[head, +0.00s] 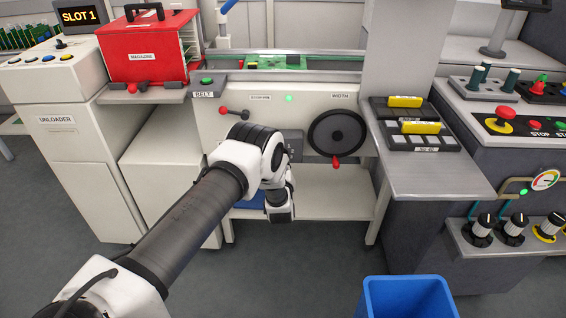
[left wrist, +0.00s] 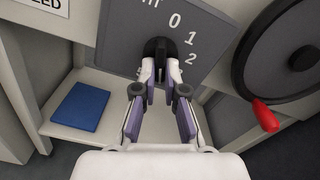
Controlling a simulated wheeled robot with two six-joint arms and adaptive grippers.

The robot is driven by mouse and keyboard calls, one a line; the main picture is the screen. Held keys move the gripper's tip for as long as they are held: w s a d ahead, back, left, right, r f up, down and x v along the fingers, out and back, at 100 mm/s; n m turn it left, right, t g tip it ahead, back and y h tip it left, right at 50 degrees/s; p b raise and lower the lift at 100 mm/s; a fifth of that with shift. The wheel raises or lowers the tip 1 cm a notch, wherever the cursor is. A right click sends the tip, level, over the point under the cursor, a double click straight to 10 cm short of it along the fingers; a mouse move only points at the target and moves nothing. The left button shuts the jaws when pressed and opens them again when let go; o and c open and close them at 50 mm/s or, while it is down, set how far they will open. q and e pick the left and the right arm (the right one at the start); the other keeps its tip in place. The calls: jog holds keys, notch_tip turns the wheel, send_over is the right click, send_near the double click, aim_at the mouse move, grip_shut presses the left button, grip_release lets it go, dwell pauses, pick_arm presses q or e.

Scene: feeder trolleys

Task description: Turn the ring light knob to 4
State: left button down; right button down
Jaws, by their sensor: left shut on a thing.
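In the left wrist view, a black knob (left wrist: 157,47) sits on a grey dial plate (left wrist: 199,18). The numbers 0, 1 and 2 show on the plate, to the knob's upper right and right. My left gripper (left wrist: 158,68) is shut on the knob from the front. The knob's pointer and the remaining numbers are hidden or too small to read. In the head view, part of the grey plate (head: 295,146) shows behind my left arm, which hides the knob and the fingertips. My right gripper is not in view.
A black handwheel (head: 337,128) marked WIDTH, with a red handle (head: 337,162), is right of the plate. A blue flat item (left wrist: 80,106) lies on the shelf below. A red-handled lever (head: 234,112) is at upper left. A blue bin (head: 408,298) stands on the floor.

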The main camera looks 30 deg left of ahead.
pick_arm(q)
jog(key=shift+f, duration=0.15)
jog(key=c, duration=1.2)
grip_release()
jog(key=shift+d, duration=0.1)
jog(key=shift+c, duration=0.2)
jog(key=v, duration=1.2)
